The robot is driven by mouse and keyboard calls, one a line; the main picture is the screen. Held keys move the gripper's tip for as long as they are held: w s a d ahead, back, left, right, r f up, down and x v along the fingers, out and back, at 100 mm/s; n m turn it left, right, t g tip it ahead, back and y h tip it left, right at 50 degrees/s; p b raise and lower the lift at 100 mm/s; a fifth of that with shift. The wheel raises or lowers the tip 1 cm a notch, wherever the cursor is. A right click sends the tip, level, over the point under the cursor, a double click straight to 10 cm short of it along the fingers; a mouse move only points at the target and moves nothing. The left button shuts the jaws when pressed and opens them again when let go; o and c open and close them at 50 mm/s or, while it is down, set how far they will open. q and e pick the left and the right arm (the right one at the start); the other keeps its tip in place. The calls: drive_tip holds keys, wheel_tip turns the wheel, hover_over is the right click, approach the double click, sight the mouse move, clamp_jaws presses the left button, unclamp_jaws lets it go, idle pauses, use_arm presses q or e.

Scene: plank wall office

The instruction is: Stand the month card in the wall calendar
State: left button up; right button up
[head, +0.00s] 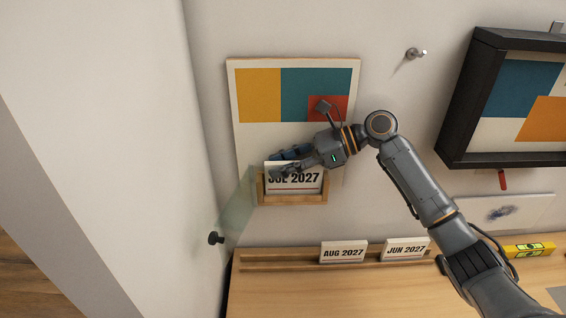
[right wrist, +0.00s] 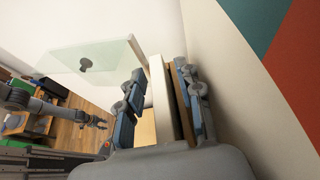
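The month card (head: 300,181), printed JUL 2027, stands upright in the wooden pocket (head: 293,199) of the wall calendar (head: 262,140), below its colored panel. My right gripper (head: 284,163) is at the card's top edge and covers part of the print. In the right wrist view its fingers (right wrist: 164,92) straddle the card's pale edge (right wrist: 158,80). A gap shows on the left finger's side; the right finger lies close to a brown strip. My left gripper (right wrist: 101,122) shows small in the right wrist view, empty, with fingers apart, away from the calendar.
A glass panel (head: 237,205) with a dark knob stands left of the pocket. Below, a wooden ledge (head: 290,262) holds AUG 2027 (head: 343,252) and JUN 2027 (head: 405,249) cards. A black frame (head: 455,110), wall hook (head: 415,53) and yellow level (head: 528,250) are at right.

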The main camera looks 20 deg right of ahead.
drive_tip(key=shift+s+d+r, duration=0.1)
drive_tip(key=shift+r, duration=0.05)
wheel_tip(320, 180, up, 4)
drive_tip(key=b, duration=0.3)
hover_over(327, 175)
drive_tip(key=shift+s+d+r, duration=0.25)
drive_tip(key=shift+d+r, duration=0.1)
drive_tip(key=shift+d, duration=0.15)
drive_tip(key=shift+f, duration=0.1)
